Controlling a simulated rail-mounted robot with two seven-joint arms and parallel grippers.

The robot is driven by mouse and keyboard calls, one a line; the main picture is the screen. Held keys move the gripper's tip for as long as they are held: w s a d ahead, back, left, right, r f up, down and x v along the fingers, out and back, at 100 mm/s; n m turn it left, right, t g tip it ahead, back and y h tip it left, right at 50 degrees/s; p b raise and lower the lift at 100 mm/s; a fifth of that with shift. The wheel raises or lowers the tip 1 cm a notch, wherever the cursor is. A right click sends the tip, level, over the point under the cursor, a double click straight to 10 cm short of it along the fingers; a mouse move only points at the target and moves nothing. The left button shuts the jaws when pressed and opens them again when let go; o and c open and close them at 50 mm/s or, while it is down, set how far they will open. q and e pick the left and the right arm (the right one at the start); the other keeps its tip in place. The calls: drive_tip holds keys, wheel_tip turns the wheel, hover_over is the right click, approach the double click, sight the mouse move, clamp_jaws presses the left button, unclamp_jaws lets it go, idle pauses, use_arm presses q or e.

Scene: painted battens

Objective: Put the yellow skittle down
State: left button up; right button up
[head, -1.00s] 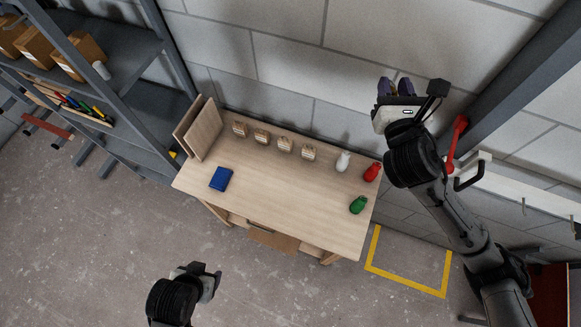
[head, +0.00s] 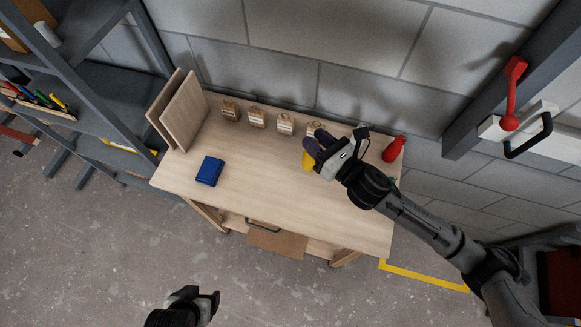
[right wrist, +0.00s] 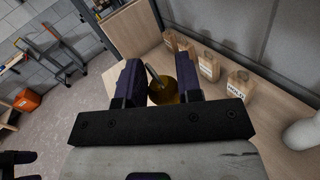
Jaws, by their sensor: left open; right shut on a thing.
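The yellow skittle (head: 308,162) is held in my right gripper (head: 315,146), over the table in the head view. In the right wrist view the yellow skittle (right wrist: 164,95) sits between the two dark fingers of the right gripper (right wrist: 160,78). The gripper hides much of it, and I cannot tell whether its base touches the table. The red skittle (head: 394,149) stands at the table's right end. A white skittle (right wrist: 303,135) shows at the right edge of the wrist view. The green skittle is almost wholly hidden behind my right arm. My left gripper (head: 204,297) is open and empty, low over the floor.
The wooden table (head: 255,185) has bare room in its middle and front. A blue box (head: 210,171) lies at the left, near upright boards (head: 184,112). A wall rises behind.

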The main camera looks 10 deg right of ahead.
drive_tip(key=a+f+b, duration=0.1)
drive_tip(key=a+f, duration=1)
drive_tip(key=shift+a, duration=0.3)
drive_tip(key=shift+f, duration=0.2)
drive_tip(key=o, duration=1)
drive_tip(key=shift+o, duration=0.2)
drive_tip(key=shift+r, duration=0.1)
